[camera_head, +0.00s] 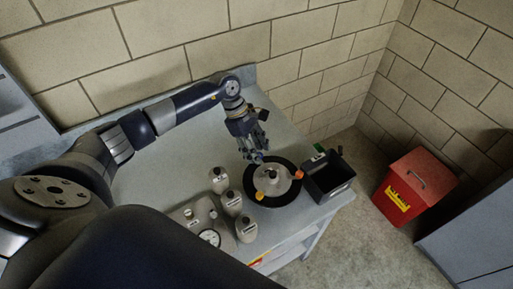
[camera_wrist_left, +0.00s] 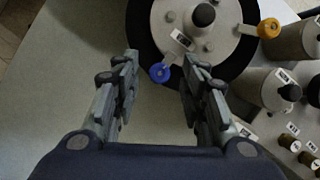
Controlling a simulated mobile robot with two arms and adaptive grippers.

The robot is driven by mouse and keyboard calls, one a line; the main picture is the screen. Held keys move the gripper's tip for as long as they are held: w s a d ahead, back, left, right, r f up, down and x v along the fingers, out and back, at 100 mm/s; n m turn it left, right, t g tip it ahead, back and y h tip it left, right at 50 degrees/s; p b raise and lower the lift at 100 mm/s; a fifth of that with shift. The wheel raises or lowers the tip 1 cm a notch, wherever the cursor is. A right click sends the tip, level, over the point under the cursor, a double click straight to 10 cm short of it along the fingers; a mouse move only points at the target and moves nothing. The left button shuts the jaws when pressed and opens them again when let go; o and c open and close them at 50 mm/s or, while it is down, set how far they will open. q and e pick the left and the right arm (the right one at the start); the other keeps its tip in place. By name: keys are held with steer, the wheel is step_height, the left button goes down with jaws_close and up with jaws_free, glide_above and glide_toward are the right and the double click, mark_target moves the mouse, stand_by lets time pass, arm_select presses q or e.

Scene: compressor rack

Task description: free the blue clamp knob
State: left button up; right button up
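The blue clamp knob (camera_wrist_left: 160,73) sits at the edge of a round metal pot lid (camera_wrist_left: 196,22) in the left wrist view. My left gripper (camera_wrist_left: 159,72) is open, with one finger on each side of the knob and a gap to it on both sides. In the head view the left gripper (camera_head: 257,150) reaches down at the far edge of the pot (camera_head: 273,180), and the blue knob (camera_head: 258,157) shows just at its fingertips. An orange knob (camera_wrist_left: 268,28) is on the lid's right side in the wrist view. My right gripper is not in view.
A red box (camera_head: 415,187) stands on the floor. The table's left part (camera_head: 160,170) is clear.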

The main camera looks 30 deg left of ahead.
arm_select(q)
jaws_close()
steer(key=shift+n, duration=0.3)
steer(key=shift+s+f+n+t+b, duration=0.15)
steer(key=shift+n+t+b, duration=0.35)
steer(key=shift+n+b, duration=0.35)
steer(key=n+t+b, duration=0.1)
steer(key=n, duration=0.2)
steer(key=shift+d+n+y+b, duration=0.1)
steer(key=shift+n+y+b, duration=0.2)
steer(key=shift+n+b, duration=0.05)
steer(key=n+t+b, duration=0.1)
steer(key=n, duration=0.1)
steer(key=shift+s+n+y+b, duration=0.1)
steer(key=shift+n+y+b, duration=0.2)
steer(key=shift+n+b, duration=0.1)
steer(key=n+b, duration=0.1)
steer(key=n, duration=0.1)
steer(key=n+y+b, duration=0.1)
steer(key=n+b, duration=0.1)
steer(key=n+t+y+b, duration=0.1)
steer(key=n+b, duration=0.1)
steer(key=shift+s+d, duration=0.1)
steer(key=shift+d, duration=0.25)
steer(key=shift+r+n+y+b, duration=0.2)
steer(key=shift+n+y+b, duration=0.5)
steer(key=shift+n+b, duration=0.8)
